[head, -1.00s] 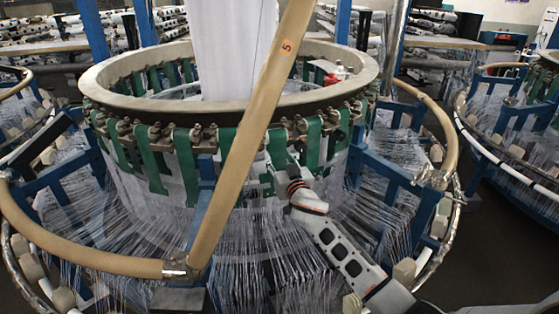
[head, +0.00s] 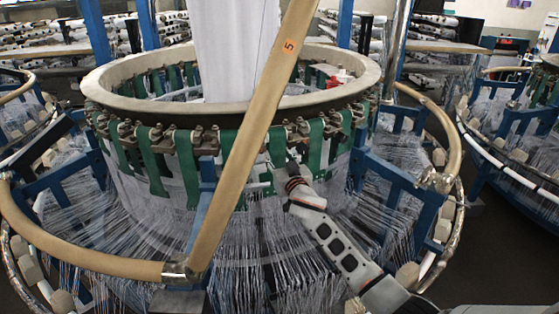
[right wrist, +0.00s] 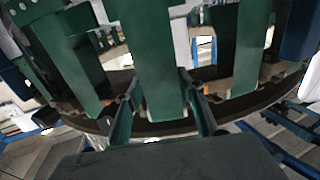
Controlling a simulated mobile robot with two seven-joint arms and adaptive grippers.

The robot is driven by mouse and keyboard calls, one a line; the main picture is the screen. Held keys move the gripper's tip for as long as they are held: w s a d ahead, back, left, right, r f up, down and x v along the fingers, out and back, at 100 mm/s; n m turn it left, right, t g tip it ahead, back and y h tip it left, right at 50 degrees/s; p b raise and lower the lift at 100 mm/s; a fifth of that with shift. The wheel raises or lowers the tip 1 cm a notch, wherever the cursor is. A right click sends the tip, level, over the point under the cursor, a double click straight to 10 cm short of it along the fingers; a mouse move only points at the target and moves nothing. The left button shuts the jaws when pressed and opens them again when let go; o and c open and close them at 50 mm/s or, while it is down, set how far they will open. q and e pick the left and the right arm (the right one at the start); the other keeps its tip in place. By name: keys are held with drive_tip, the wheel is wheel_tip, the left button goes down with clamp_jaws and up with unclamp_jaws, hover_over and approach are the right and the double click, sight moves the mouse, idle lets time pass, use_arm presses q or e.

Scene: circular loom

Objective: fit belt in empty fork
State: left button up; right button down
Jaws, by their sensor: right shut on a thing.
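Several green belts hang from the dark rim of the round loom (head: 120,85). My right gripper (head: 292,157) is at the front right of the loom, just below the rim, and looks small there. In the right wrist view, the fingers of my right gripper (right wrist: 160,88) stand on both sides of a wide green belt (right wrist: 148,40), shut on it near its lower end. The same belt (head: 277,146) seems to hang at the gripper in the head view. Metal forks (head: 205,136) line the rim; I cannot tell which is empty. My left gripper is not in view.
A tan curved rail (head: 90,262) circles the loom, and a slanted tan bar (head: 250,125) marked 5 crosses in front. White threads (head: 270,245) fan out below. Blue frame posts (head: 410,180) stand at the right, close to my arm.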

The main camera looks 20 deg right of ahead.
drive_tip(key=shift+w+b, duration=0.35)
drive_tip(key=shift+w, duration=0.3)
drive_tip(key=c, duration=1.2)
unclamp_jaws()
drive_tip(key=shift+w+r, duration=0.1)
drive_tip(key=shift+s, duration=0.5)
drive_tip(key=s, duration=1.1)
